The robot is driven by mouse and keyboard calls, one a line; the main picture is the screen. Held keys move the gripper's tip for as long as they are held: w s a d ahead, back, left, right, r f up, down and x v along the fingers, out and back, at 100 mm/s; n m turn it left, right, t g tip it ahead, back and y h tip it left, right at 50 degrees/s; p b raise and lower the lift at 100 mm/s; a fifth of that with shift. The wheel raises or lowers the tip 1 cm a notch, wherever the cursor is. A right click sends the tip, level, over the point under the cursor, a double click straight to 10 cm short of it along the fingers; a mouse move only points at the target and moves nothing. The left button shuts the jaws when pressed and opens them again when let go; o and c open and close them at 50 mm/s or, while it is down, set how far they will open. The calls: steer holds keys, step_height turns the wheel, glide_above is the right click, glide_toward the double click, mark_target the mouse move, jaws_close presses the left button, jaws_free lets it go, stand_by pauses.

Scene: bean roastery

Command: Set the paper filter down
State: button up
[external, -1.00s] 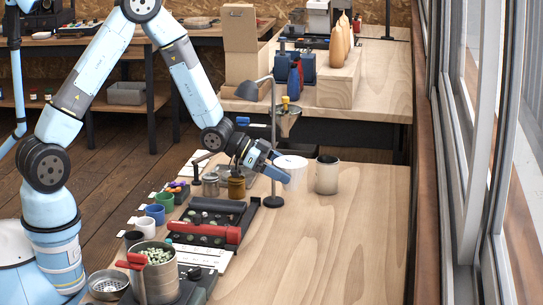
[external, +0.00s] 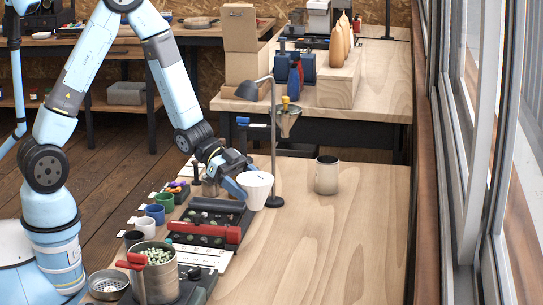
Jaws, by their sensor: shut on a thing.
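The paper filter (external: 256,192) is a white cone, wide end up and roughly upright. My gripper (external: 242,185) reaches in from the left and is shut on the filter's left side. The filter's narrow lower end appears at or a little above the wooden table (external: 320,235); I cannot tell whether it touches. The filter hides part of the table and the right end of the black tray area behind it.
A metal canister (external: 327,176) stands on the right. A black tray with a red-handled tool (external: 205,231) lies left of the filter, with green (external: 164,202), blue (external: 155,215) and white (external: 146,229) cups beyond. The table's front right is bare.

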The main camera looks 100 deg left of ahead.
steer(key=shift+s+d, duration=0.15)
steer(key=shift+d, duration=0.6)
steer(key=shift+d+m+h, duration=0.3)
steer(key=shift+g, duration=0.3)
steer(key=w+f, duration=0.3)
steer(key=w, duration=0.1)
steer(key=w+a+f, duration=0.1)
steer(key=w+f, duration=0.2)
steer(key=w, duration=0.1)
steer(key=w+a+f, duration=0.1)
steer(key=w+f, duration=0.2)
steer(key=w, duration=0.2)
steer(key=shift+w+f, duration=0.35)
steer(key=shift+f, duration=1.65)
steer(key=shift+f, duration=0.1)
steer(key=o, duration=0.8)
